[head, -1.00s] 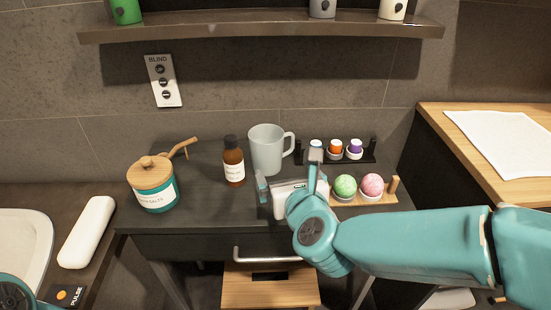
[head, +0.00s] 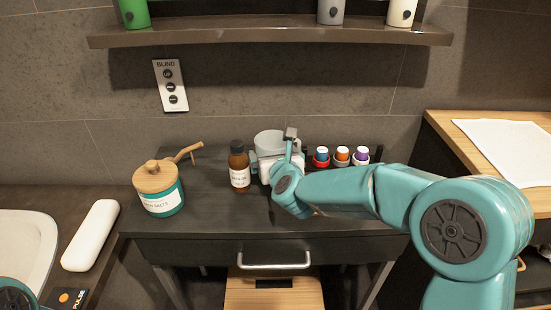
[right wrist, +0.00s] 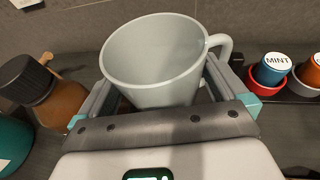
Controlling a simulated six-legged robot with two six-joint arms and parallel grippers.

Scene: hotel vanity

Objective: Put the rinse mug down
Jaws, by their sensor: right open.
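The rinse mug (head: 270,142), pale grey-green with a handle, stands upright on the dark vanity top near the wall. Its lower part is hidden behind my right gripper (head: 272,160) in the head view. In the right wrist view the mug (right wrist: 155,55) sits between the two open fingers of the right gripper (right wrist: 165,95), one on each side, with the handle to the right. I cannot tell whether either finger touches it. My left gripper is not in view; only a bit of my left arm shows at the lower left.
A brown bottle (head: 238,168) stands close left of the mug. A teal jar with wooden lid (head: 158,188) is further left. Several small capped pots, one with a red base (head: 321,158), stand to the right. A shelf (head: 270,34) hangs above.

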